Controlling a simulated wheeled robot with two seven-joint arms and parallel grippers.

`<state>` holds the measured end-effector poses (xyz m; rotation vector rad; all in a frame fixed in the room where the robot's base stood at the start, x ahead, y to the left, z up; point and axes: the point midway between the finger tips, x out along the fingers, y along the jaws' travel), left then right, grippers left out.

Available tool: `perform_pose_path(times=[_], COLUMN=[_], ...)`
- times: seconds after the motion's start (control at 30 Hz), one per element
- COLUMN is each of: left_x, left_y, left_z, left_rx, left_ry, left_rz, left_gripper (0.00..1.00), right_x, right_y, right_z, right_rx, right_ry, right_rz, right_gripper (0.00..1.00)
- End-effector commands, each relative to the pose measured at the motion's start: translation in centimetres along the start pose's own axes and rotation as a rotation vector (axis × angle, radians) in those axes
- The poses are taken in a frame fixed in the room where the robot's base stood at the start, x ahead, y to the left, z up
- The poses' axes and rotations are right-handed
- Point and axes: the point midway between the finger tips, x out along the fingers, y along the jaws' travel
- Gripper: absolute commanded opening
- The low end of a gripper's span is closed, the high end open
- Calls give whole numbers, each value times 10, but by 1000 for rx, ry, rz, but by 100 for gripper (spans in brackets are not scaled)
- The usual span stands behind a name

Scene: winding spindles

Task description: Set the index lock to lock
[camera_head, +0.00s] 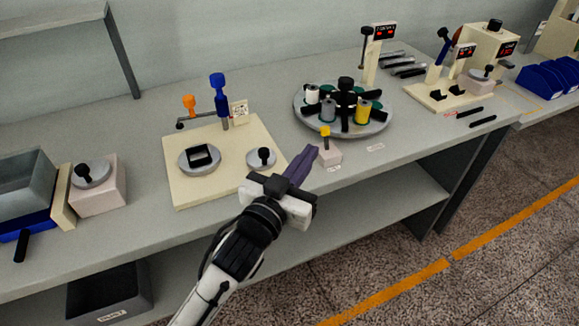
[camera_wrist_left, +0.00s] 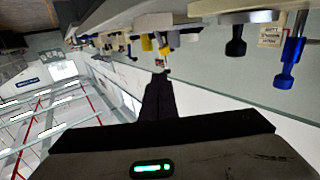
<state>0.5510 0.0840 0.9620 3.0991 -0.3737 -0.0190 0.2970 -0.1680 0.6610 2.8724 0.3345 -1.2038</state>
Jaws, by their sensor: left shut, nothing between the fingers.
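A small pale block (camera_head: 329,155) with an upright yellow-tipped lever (camera_head: 325,131) stands at the table's front edge, just before the round turntable (camera_head: 372,127); it looks like the index lock. I cannot read its setting. My left gripper (camera_head: 309,152) is shut and empty, its dark fingers pointing at the block from its left side. A small gap seems to lie between the fingertips and the block. In the left wrist view the shut fingers (camera_wrist_left: 158,82) point toward the yellow parts, too small to tell apart surely. My right gripper is not in view.
A cream board (camera_head: 225,178) with a blue-handled lever (camera_head: 218,90) and a round black-knobbed disc (camera_head: 261,158) lies left of my gripper. The table front right of the block is mostly clear.

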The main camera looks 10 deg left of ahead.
Motion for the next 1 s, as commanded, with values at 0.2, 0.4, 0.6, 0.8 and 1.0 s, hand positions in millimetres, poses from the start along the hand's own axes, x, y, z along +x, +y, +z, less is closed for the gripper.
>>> perform_pose_path(times=[0.2,0.4,0.6,0.8,1.0], left_x=[-45,-64,-67,-67,-67], left_y=[-1,-2,-2,-2,-2], left_z=[-8,-13,-14,-14,-12], left_rx=[0,1,1,1,1], left_ry=[-2,-1,0,0,-4], left_rz=[0,0,0,0,-1], left_gripper=[0,0,0,0,0], right_x=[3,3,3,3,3], right_y=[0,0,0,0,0], right_z=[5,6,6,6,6], right_rx=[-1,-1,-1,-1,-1], right_ry=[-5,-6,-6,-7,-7], right_rz=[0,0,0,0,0], right_gripper=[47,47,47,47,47])
